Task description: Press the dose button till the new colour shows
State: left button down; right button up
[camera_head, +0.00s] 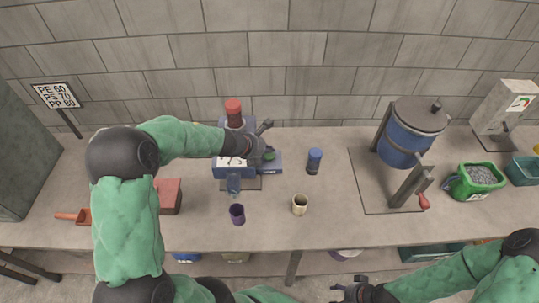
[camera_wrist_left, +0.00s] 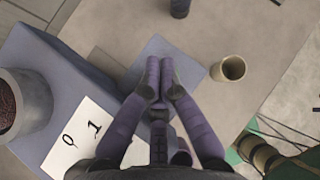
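The dosing machine (camera_head: 228,172) stands on the bench at centre left, with a red-brown hopper (camera_head: 233,112) on top and a white number card (camera_head: 232,161). The hopper (camera_wrist_left: 22,105) and card (camera_wrist_left: 82,138) also show in the left wrist view. My left gripper (camera_wrist_left: 160,75) is shut and empty, fingertips together over the plate (camera_wrist_left: 157,48). No button shows clearly; contact cannot be told. My right gripper (camera_head: 350,289) is low at the front, its fingers unclear.
A purple cup (camera_head: 237,214), a cream cup (camera_head: 299,204) and a blue jar (camera_head: 314,161) stand near the machine. A blue drum (camera_head: 404,143) with a crank arm and a green tub of grey pellets (camera_head: 475,183) stand right. A red box (camera_head: 169,196) is left.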

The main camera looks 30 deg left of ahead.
aim_at(268, 156)
pick_arm(q)
jog(key=shift+f+b, duration=0.75)
jog(key=shift+f, duration=0.3)
dwell(0.9)
jog(key=shift+r, duration=0.2)
jog(key=shift+r+p, duration=1.05)
jog(key=shift+p, duration=0.1)
jog(key=shift+r, duration=0.1)
notch_tip(268, 156, up, 5)
jog(key=p, duration=0.5)
